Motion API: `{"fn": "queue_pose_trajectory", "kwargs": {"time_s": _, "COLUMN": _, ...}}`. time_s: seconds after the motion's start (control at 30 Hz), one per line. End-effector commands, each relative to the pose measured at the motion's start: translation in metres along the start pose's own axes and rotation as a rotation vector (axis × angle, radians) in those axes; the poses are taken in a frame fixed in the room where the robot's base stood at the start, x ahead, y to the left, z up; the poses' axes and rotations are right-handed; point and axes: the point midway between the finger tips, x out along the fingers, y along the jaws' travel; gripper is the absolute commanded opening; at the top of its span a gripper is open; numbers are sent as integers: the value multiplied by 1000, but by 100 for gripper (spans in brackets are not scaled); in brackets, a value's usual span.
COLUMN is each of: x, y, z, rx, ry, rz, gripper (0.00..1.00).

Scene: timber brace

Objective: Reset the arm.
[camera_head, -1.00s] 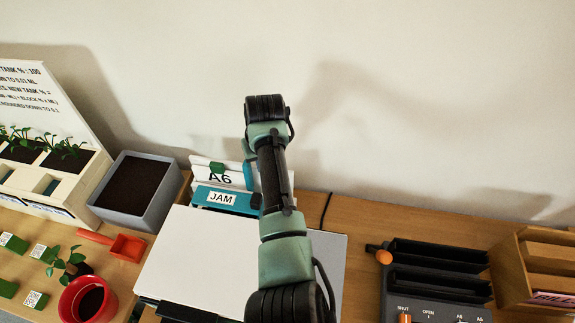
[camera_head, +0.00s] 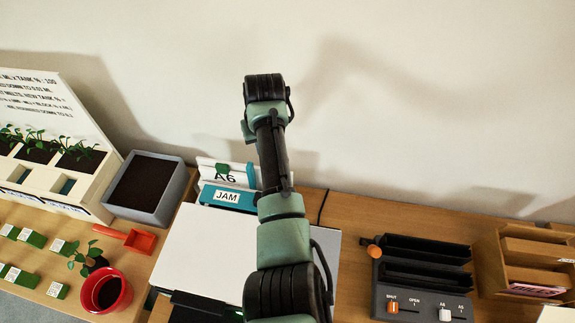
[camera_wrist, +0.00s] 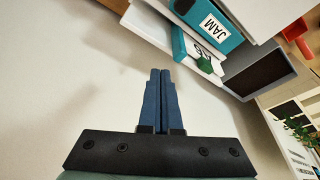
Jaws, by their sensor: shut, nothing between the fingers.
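My arm rises through the middle of the head view, in front of the wall and above the white-topped machine. My gripper (camera_wrist: 160,75) shows in the wrist view, its two blue fingers pressed together with nothing between them. It points toward the wall and the shelf area, clear of every object. The fingers cannot be made out in the head view, where the arm hides them.
A teal JAM unit (camera_head: 228,197) stands behind the white machine top (camera_head: 205,245). Left are a soil bin (camera_head: 178,190), red scoop (camera_head: 139,241), red pot (camera_head: 122,295) and seedling planter (camera_head: 110,185). Right are a dark slotted device (camera_head: 425,290) and wooden rack (camera_head: 490,265).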

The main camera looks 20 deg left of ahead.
Motion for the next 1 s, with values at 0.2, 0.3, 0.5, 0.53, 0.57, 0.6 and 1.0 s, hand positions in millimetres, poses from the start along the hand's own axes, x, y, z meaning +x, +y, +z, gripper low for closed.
{"fn": "queue_pose_trajectory", "kwargs": {"time_s": 0.2, "x": -7, "y": 0, "z": -2, "rx": -1, "ry": 0, "rz": 0, "gripper": 0}}
{"fn": "queue_pose_trajectory", "kwargs": {"time_s": 0.3, "x": -6, "y": 0, "z": -2, "rx": -1, "ry": 0, "rz": 0, "gripper": 0}}
{"fn": "queue_pose_trajectory", "kwargs": {"time_s": 0.5, "x": -6, "y": 0, "z": -2, "rx": -1, "ry": 0, "rz": 0, "gripper": 0}}
{"fn": "queue_pose_trajectory", "kwargs": {"time_s": 0.53, "x": -6, "y": 0, "z": -2, "rx": -1, "ry": 0, "rz": 0, "gripper": 0}}
{"fn": "queue_pose_trajectory", "kwargs": {"time_s": 0.57, "x": -6, "y": 0, "z": -2, "rx": 0, "ry": 0, "rz": 0, "gripper": 0}}
{"fn": "queue_pose_trajectory", "kwargs": {"time_s": 0.6, "x": -7, "y": 0, "z": -2, "rx": 0, "ry": 2, "rz": 0, "gripper": 0}}
{"fn": "queue_pose_trajectory", "kwargs": {"time_s": 1.0, "x": -146, "y": 48, "z": -98, "rx": 77, "ry": 580, "rz": 152, "gripper": 0}}
